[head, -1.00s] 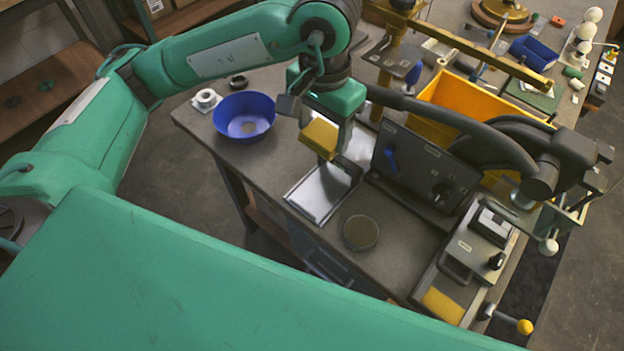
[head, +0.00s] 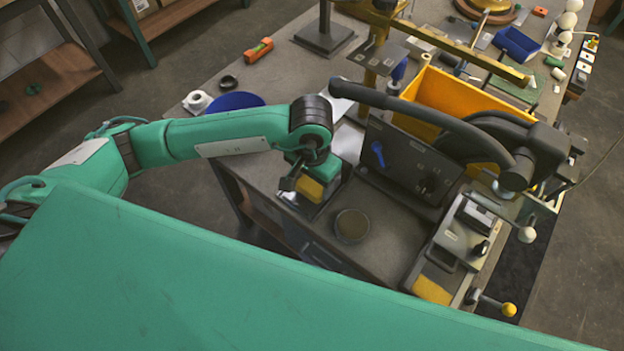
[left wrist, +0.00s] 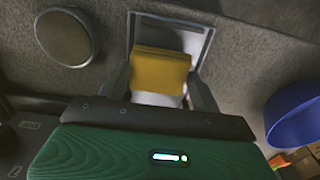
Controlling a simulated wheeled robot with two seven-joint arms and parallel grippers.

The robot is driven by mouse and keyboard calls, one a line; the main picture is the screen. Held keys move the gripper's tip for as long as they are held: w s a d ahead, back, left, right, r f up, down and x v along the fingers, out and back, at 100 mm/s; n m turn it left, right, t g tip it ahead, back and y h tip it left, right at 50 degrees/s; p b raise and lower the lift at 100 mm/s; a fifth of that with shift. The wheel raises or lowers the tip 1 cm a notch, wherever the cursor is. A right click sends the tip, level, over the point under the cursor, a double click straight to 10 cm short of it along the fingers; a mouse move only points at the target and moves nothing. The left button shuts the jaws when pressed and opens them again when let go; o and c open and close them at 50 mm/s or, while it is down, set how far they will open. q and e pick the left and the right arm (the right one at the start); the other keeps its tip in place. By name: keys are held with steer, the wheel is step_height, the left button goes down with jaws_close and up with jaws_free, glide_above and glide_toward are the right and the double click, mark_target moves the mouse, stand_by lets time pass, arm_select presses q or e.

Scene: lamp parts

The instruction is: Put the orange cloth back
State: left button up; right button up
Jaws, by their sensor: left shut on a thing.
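The orange cloth (head: 311,190) is a small folded yellow-orange block. My left gripper (head: 306,187) is shut on it and points down over a metal tray on the workbench. In the left wrist view the cloth (left wrist: 160,72) sits between the two fingers, in front of the tray's pale floor. The tray's rim (left wrist: 206,45) frames it at the far end and side. The near part of the tray is hidden by my gripper. I cannot tell whether the cloth touches the tray. My right gripper is not in view.
A round disc (head: 352,226) lies right of the tray, and a dark panel box (head: 410,165) stands behind it. A blue bowl (head: 236,101) is partly hidden behind my left arm. A yellow bin (head: 455,100) stands farther back.

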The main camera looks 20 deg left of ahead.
arm_select(q)
steer(key=shift+s+f, duration=0.1)
steer(key=shift+f, duration=0.7)
steer(key=o, duration=0.9)
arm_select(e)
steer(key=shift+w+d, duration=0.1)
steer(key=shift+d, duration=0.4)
